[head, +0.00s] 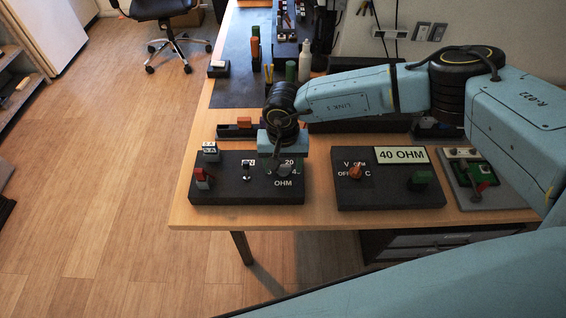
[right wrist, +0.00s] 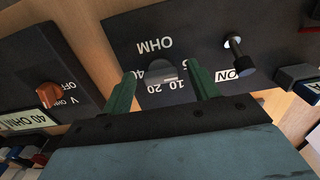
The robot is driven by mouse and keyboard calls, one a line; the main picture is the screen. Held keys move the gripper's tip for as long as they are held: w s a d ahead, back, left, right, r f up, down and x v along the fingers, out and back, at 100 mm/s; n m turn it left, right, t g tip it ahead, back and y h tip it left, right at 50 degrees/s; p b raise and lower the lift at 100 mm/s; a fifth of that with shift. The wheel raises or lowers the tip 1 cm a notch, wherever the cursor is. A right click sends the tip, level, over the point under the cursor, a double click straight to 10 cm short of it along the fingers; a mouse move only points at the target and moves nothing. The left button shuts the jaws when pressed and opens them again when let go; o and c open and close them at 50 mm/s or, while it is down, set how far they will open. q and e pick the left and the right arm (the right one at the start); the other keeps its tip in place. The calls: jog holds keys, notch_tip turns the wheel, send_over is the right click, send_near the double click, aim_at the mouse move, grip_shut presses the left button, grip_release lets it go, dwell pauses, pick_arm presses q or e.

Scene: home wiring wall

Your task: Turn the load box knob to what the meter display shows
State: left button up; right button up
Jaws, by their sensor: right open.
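The load box (head: 232,189) is a black box at the table's front left, with white ohm labels around its grey knob (right wrist: 160,72). The meter (head: 389,195) stands to its right; its display (head: 402,156) reads 40 OHM. My right gripper (head: 281,164) is above the load box's right part, pointing down and largely covering the knob in the head view. In the right wrist view its green fingers are open, one on each side of the knob; contact cannot be told. The labels 10, 20 and 40 show there, but the knob's setting is unclear. My left gripper is not in view.
The load box also carries a toggle switch (right wrist: 236,50) and a red terminal (head: 200,174). A circuit board (head: 479,172) lies at right. A white bottle (head: 305,62) stands farther back.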

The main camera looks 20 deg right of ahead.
jog(key=c, duration=1)
